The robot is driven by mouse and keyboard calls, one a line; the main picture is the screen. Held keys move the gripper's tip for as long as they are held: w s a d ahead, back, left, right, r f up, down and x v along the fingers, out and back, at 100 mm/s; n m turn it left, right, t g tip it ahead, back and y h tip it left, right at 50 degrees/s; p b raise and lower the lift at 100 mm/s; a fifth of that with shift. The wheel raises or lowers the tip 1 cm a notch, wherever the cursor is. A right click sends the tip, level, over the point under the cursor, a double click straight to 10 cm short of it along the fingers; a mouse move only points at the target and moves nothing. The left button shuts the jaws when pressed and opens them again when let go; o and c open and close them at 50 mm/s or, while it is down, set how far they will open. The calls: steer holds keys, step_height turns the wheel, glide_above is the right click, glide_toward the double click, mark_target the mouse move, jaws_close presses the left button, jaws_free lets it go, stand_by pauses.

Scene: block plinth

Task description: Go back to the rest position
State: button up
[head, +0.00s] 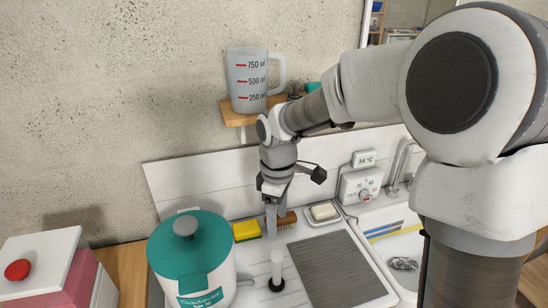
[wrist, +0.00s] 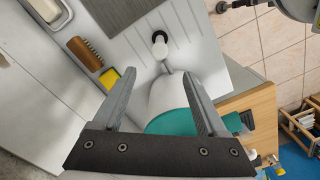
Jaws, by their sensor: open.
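My gripper (head: 272,230) points down over the back of the white counter, near a yellow sponge (head: 246,230) and a wooden brush (head: 287,220). In the wrist view my gripper (wrist: 152,80) has its two fingers well apart, with nothing held between them. Beyond the fingers the wrist view shows part of a white pot with a teal lid (wrist: 172,122). The same pot's teal lid (head: 190,250) shows at the front left in the head view. My arm reaches in from the right, bent and stretched out over the counter.
A white upright piece on a black base (head: 276,268) stands beside a grey ribbed mat (head: 335,270). A soap dish (head: 323,213) lies at the back. A measuring jug (head: 247,82) stands on a wall shelf close to my arm. A sink (head: 400,250) is at the right.

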steer(key=s+d+r+m+t, duration=0.2)
steer(key=s+d+r+m, duration=0.4)
steer(key=s, duration=0.3)
steer(key=s+d+r+m+t, duration=0.3)
steer(key=s+d+r+m, duration=0.3)
steer(key=s+m, duration=0.2)
steer(key=shift+s+d+t, duration=0.25)
steer(key=shift+s+t, duration=0.05)
steer(key=shift+s, duration=0.55)
